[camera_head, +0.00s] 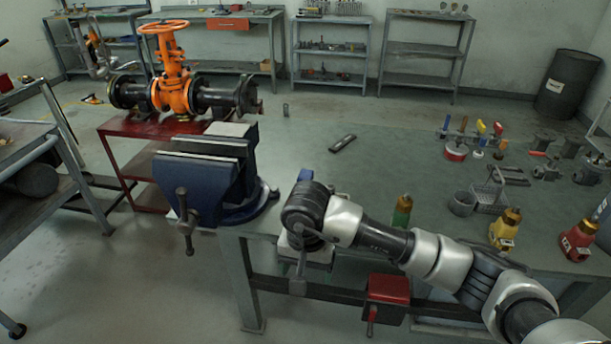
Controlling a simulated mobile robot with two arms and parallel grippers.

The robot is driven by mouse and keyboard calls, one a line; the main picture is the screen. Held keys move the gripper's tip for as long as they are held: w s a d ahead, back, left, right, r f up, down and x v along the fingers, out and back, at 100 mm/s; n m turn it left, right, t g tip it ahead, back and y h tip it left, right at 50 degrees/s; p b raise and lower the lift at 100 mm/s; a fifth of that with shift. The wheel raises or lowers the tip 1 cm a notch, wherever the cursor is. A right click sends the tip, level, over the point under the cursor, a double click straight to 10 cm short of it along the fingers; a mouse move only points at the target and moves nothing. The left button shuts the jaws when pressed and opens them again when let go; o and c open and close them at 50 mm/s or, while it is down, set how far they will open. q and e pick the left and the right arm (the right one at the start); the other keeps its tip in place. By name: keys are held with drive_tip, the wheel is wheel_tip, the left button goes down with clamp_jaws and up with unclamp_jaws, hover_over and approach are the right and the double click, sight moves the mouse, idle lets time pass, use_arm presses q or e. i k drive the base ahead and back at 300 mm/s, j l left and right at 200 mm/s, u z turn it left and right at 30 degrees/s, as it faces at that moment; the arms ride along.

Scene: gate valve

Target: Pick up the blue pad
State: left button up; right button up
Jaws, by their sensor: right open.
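My right arm reaches in from the lower right across the workbench (400,165). My right gripper (298,278) points down at the bench's front edge, just right of the blue vise (210,165). Its fingers are small and partly hidden by the wrist; it is open, and I see nothing held in it. My left gripper is not in view.
An orange gate valve (172,75) stands on a red stand at the left. Several colour-handled tools (470,140), a wire basket (490,192) and bottles (505,230) stand on the bench's right. A dark flat bar (343,143) lies mid-bench, with clear surface around it.

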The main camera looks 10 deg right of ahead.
sight(304, 174)
drive_tip(key=i+l, duration=0.15)
drive_tip(key=i, duration=0.35)
drive_tip(key=i+l, duration=0.1)
drive_tip(key=i, duration=0.35)
drive_tip(key=i+l, duration=0.15)
drive_tip(key=i, duration=0.35)
